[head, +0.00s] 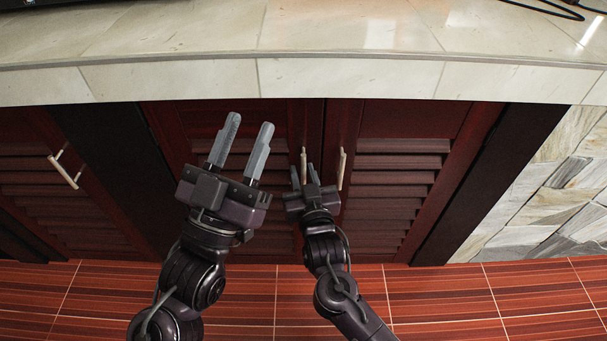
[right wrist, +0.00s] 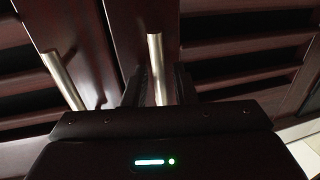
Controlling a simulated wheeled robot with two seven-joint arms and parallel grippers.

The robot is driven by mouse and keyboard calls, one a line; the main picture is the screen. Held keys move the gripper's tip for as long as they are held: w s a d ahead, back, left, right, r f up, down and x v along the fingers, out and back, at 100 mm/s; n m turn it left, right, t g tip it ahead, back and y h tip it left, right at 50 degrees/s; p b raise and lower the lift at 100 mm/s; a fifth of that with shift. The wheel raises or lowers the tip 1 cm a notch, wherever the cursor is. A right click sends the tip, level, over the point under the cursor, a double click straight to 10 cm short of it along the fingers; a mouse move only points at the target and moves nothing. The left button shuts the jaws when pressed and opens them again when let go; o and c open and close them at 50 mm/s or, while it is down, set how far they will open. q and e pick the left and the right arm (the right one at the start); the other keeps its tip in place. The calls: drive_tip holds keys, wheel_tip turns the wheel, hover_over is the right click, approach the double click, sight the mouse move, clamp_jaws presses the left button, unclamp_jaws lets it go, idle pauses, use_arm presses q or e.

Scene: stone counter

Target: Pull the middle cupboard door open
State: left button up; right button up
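The middle cupboard door (head: 275,185) is dark red, louvred and looks closed. Its pale metal bar handle (head: 304,160) stands near its right edge. My right gripper (head: 304,172) is at this handle with its fingers apart. In the right wrist view the handle (right wrist: 157,70) lies between the two fingers, and I see a gap on at least one side. The fingers hide its lower part. My left gripper (head: 243,133) is open and empty, in front of the same door, left of the handle.
The right door (head: 400,180) has a similar handle (head: 341,168) close beside the right gripper. A left door (head: 60,200) has its own handle (head: 66,170). The stone counter (head: 350,75) overhangs above. The tiled floor (head: 450,295) is clear.

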clamp_jaws()
